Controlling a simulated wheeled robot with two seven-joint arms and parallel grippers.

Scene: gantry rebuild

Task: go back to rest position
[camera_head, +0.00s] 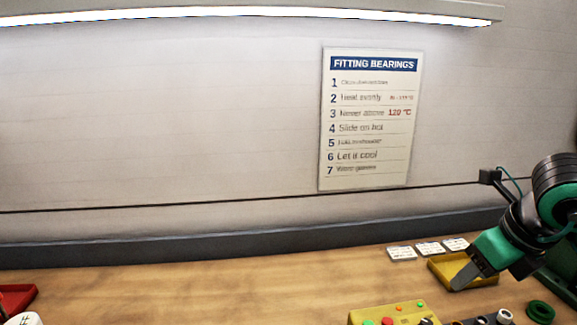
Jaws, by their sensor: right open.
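My right gripper (466,276) comes in from the right edge on a black and green arm. Its grey fingers point down and to the left, over the yellow tray (436,265) on the wooden bench. The gripper is open, and I see nothing held in it. The fingers cover part of the tray. My left gripper is not in view.
White labels (402,253) lie behind the tray. A yellow control box (385,316) with buttons and several small round parts stand at the front right. A green ring (540,311) lies at right. A red bin (18,297) is at far left. The middle bench (220,285) is clear.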

